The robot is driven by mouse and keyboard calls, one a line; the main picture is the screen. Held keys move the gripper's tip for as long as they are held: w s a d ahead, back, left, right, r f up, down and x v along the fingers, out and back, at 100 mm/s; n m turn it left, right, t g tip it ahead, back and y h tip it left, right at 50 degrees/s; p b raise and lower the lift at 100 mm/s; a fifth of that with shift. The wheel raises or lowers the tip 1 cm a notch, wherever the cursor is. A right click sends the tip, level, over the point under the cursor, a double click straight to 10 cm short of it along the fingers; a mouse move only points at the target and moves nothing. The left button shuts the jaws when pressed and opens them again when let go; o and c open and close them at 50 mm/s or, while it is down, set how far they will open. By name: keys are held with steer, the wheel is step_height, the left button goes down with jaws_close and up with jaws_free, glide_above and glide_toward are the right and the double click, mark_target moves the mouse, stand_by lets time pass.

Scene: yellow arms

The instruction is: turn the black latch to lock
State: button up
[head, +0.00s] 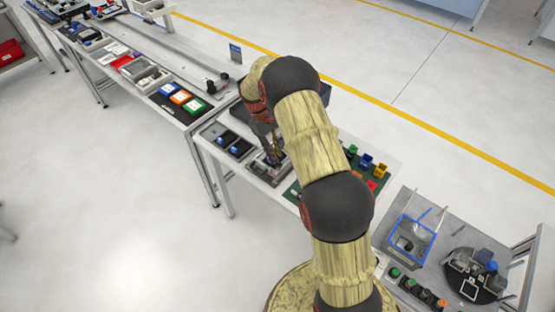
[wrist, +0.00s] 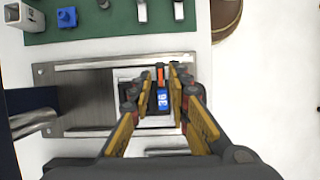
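My gripper (head: 275,150) points down over a metal fixture (head: 258,168) on the white table. In the wrist view the fixture is a grey plate (wrist: 88,95) with a raised light frame at its right part. My two yellow fingers (wrist: 160,84) are apart, one on each side of a small piece with a blue face (wrist: 163,100) and an orange top (wrist: 160,73). I cannot tell whether they touch it. No black latch can be clearly made out; the fingers and gripper body hide part of the fixture.
A green mat (wrist: 110,25) with small parts, including a blue block (wrist: 67,17), lies beyond the fixture. Dark trays (head: 228,141) are to its left in the head view. A dark part with a metal cylinder (wrist: 33,122) stands at the wrist view's left edge.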

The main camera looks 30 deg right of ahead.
steer(key=v, duration=0.8)
steer(key=shift+w, duration=0.1)
